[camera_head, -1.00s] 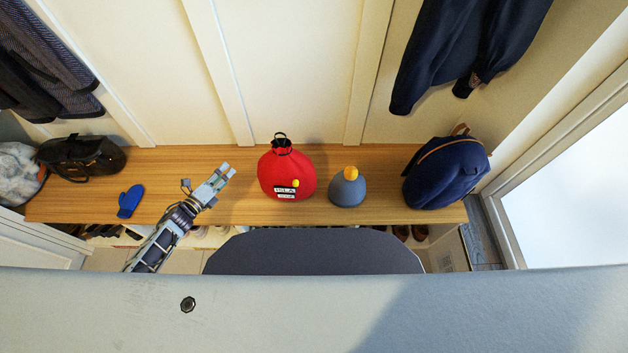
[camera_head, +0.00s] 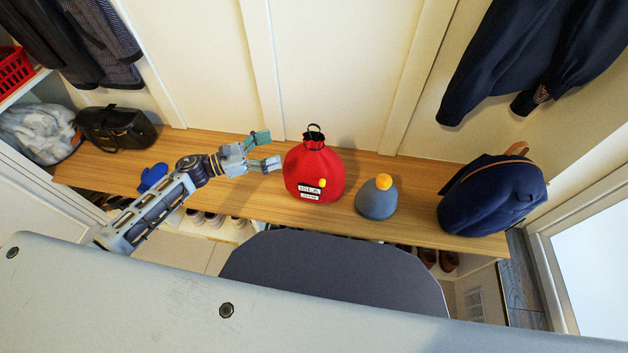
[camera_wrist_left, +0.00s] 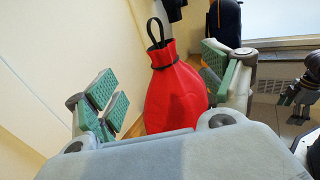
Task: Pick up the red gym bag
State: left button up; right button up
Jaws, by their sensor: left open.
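The red gym bag (camera_head: 313,172) stands upright on the wooden bench, with a black loop at its top and a white name label and yellow dot on its front. My left gripper (camera_head: 268,150) is open just left of the bag, its fingers pointing at it. In the left wrist view the bag (camera_wrist_left: 176,92) shows between the open fingers of the gripper (camera_wrist_left: 165,92), beyond them, its lower part hidden by the gripper body. I see no contact. My right gripper is not clearly seen in the head view; part of an arm shows at the wrist view's right edge.
A grey round item with an orange top (camera_head: 376,199) stands close right of the bag. A navy backpack (camera_head: 492,196) is further right. A blue mitten (camera_head: 153,177) and a black bag (camera_head: 117,128) lie left on the bench (camera_head: 405,172). Coats hang above.

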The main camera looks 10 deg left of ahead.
pick_arm(q)
jog(key=shift+d, duration=0.1)
dwell(0.3)
send_near(314, 137)
jog(key=shift+x, duration=2.5)
jog(key=shift+w+f, duration=0.15)
jog(key=shift+x, duration=2.5)
grip_shut()
